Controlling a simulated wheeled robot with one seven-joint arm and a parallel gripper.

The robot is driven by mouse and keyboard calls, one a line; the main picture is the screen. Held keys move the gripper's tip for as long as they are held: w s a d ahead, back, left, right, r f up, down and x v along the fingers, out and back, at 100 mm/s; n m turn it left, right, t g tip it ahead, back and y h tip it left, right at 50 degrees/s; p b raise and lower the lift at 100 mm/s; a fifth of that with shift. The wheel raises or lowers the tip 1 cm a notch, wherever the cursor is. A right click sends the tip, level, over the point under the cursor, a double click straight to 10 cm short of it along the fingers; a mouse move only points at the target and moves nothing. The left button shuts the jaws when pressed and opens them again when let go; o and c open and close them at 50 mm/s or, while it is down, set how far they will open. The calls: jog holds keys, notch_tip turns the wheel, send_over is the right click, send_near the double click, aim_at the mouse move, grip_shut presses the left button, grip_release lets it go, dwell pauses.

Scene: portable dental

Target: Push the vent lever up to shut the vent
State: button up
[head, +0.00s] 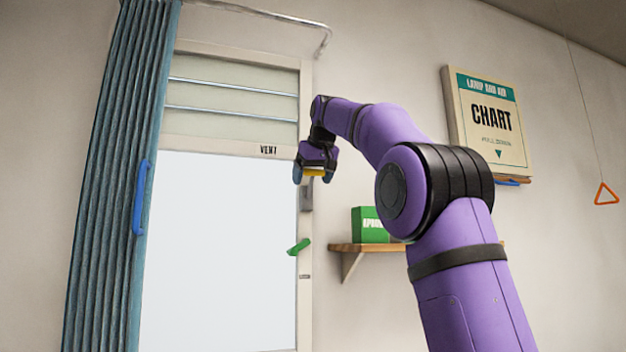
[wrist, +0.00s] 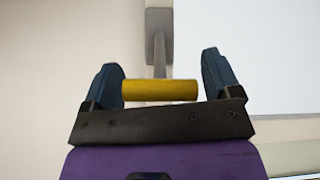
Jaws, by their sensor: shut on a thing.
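The vent lever has a grey base plate (head: 306,198) on the right window frame and a yellow grip (head: 314,172). The grip shows just above the plate in the head view. In the wrist view the grey rod runs from the plate (wrist: 159,22) to the yellow grip (wrist: 160,90). My gripper (head: 313,177) is at the lever, its dark blue fingers (wrist: 160,82) at either end of the grip, shut on it. The vent (head: 232,92) is the slatted panel above the window, with a "VENT" label below it. I cannot tell how far its slats are tilted.
A blue-green curtain (head: 118,190) with a blue handle hangs at left. A green tag (head: 299,247) sticks out from the frame below the lever. A shelf (head: 375,247) with a green box, a wall chart (head: 492,120) and an orange pull triangle (head: 606,194) are to the right.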

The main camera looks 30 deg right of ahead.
jog(key=shift+w+d+r+g, duration=0.1)
jog(key=shift+w+r+g, duration=0.15)
jog(key=shift+g, duration=0.35)
dwell(0.3)
jog(key=o, duration=1.1)
jog(key=shift+w+d, duration=0.1)
